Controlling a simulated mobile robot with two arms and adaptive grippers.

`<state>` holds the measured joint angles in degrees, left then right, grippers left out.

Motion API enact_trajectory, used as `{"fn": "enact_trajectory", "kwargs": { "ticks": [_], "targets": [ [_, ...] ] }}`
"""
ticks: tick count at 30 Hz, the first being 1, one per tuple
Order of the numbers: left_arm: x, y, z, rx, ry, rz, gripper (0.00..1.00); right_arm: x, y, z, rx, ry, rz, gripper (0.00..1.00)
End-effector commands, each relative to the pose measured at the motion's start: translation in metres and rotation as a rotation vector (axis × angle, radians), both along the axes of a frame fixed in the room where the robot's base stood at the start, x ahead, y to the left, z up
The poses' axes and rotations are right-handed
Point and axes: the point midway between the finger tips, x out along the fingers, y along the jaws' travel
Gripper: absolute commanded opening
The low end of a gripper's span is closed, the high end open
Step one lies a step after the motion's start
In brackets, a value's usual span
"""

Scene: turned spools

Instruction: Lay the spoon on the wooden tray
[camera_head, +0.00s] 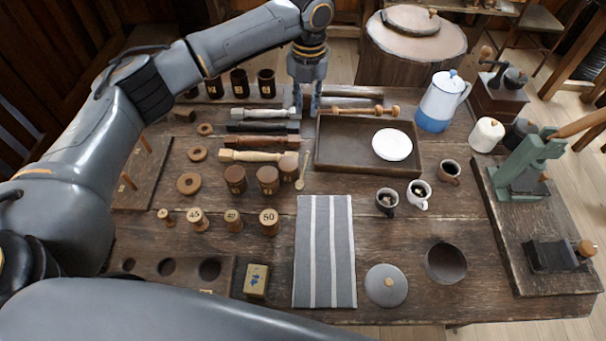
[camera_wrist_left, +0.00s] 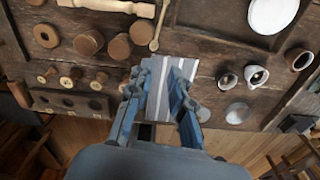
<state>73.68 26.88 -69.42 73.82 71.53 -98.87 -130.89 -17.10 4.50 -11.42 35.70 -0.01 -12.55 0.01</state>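The small wooden spoon (camera_head: 302,172) lies on the table just left of the wooden tray, its bowl toward the front. In the left wrist view the spoon (camera_wrist_left: 155,40) shows above the fingers, with empty space between it and them. The dark wooden tray (camera_head: 343,151) has a white plate (camera_head: 392,145) on its right part and a turned wooden piece along its back edge. My left gripper (camera_head: 306,108) is over the back of the table, near the tray's back left corner. Its fingers (camera_wrist_left: 160,73) are apart with nothing between them. My right gripper is not in view.
Several turned spindles (camera_head: 262,141) and brown cups (camera_head: 268,179) stand or lie left of the spoon. A striped grey cloth (camera_head: 325,250) lies in front of the tray. Small mugs (camera_head: 419,194) and a blue-white pot (camera_head: 442,101) are to the right. The tray's left part is bare.

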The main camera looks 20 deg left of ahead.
Motion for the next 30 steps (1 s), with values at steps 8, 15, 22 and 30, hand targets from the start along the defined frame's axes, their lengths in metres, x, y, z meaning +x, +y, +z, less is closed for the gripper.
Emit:
{"fn": "enact_trajectory", "kwargs": {
  "ticks": [8,15,22,30],
  "targets": [
    [0.0,0.0,-0.086,0.0,0.0,0.0,0.2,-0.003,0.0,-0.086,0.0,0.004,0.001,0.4],
    [0.0,0.0,-0.107,0.0,0.0,0.0,0.2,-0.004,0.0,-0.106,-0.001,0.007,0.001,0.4],
    [-0.001,0.001,-0.141,0.003,0.004,0.001,0.2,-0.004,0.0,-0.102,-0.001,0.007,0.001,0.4],
    [-0.001,0.002,-0.184,0.0,0.002,0.0,0.2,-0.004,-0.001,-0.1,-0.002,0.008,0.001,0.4]
  ]
}}
